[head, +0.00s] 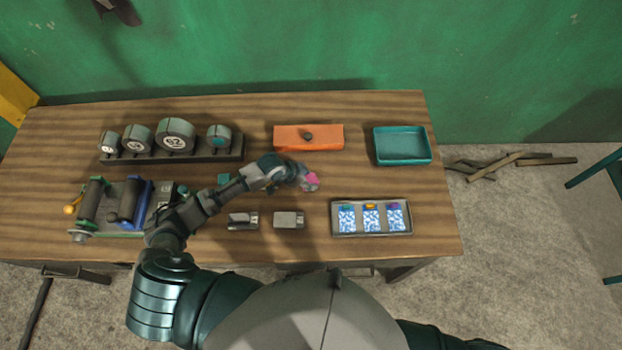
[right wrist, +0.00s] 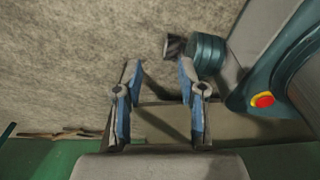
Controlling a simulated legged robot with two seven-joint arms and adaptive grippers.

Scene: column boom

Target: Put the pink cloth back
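The pink cloth (head: 311,181) shows as a small pink patch at the tip of my left gripper (head: 305,178), over the middle of the wooden table. The gripper covers part of it; the fingers look closed around the cloth, and I cannot tell whether it touches the table. An orange box (head: 290,141) with a dark round knob lies just behind the gripper. My right gripper (right wrist: 160,85) shows in the right wrist view with its two blue-grey fingers apart and nothing between them, above the grey floor.
A teal tray (head: 402,160) stands empty at the back right. A grey tray (head: 372,233) holds three blue-white packets. Two small grey boxes (head: 289,220) lie in front of the gripper. A rack of round weights (head: 176,135) and a roller device (head: 125,205) fill the left.

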